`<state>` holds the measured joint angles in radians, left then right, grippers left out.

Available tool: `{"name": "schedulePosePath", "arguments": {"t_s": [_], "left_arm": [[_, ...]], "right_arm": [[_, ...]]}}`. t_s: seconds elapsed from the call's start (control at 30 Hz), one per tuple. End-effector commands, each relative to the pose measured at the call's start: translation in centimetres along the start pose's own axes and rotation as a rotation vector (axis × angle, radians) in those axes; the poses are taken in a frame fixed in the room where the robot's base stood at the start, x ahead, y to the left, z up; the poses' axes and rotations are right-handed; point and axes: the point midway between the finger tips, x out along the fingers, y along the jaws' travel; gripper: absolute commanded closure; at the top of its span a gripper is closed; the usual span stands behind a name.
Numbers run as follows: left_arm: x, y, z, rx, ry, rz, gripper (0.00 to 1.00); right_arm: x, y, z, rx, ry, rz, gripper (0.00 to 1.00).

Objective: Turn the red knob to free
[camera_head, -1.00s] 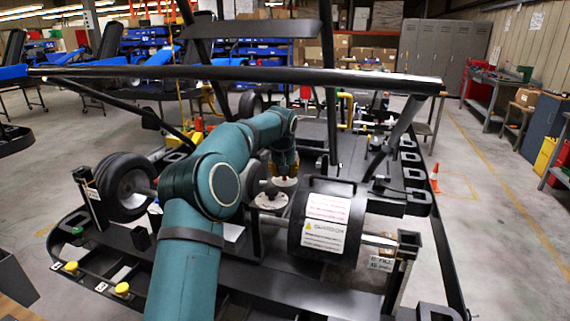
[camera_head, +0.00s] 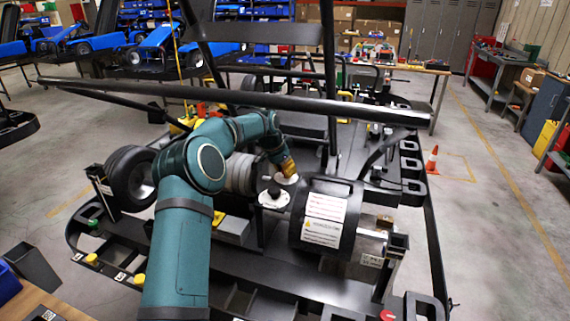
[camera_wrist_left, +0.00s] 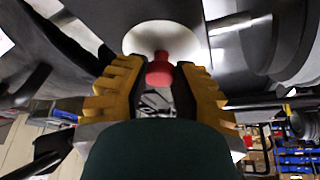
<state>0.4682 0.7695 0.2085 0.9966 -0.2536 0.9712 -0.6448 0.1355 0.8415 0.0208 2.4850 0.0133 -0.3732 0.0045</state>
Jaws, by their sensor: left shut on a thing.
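The red knob (camera_wrist_left: 160,72) stands out from the middle of a round white plate (camera_wrist_left: 138,38) in the left wrist view. My left gripper (camera_wrist_left: 159,76), with yellow fingers, has one finger on each side of the knob and is shut on it. In the head view this gripper (camera_head: 288,167) comes down over the white plate (camera_head: 287,180), and the knob is hidden there. I cannot read which setting the knob is at. My right gripper is in neither view.
A black drum with a warning label (camera_head: 325,218) stands close on the right. A black frame bar (camera_head: 250,98) crosses above my arm. An orange cone (camera_head: 432,160) stands on open floor at right.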

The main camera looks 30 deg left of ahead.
Motion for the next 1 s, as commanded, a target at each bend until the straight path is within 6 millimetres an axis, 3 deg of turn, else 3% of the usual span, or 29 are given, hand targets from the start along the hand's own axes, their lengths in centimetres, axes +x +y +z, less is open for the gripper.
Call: {"name": "schedulePosePath", "arguments": {"t_s": [0.63, 0.67, 0.73, 1.0], "left_arm": [[0.38, 0.07, 0.3, 0.042, -0.009, 0.023, 1.0], [0.38, 0.07, 0.31, 0.042, -0.009, 0.023, 0.61], [0.35, 0.06, 0.28, 0.042, -0.008, 0.023, 0.36], [0.14, 0.01, 0.11, 0.042, -0.004, 0.02, 0.36]], "right_arm": [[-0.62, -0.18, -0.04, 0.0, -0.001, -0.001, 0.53], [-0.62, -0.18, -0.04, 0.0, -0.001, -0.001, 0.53], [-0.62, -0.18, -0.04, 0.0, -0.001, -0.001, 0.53], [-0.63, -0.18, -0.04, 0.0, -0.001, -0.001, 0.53]]}}
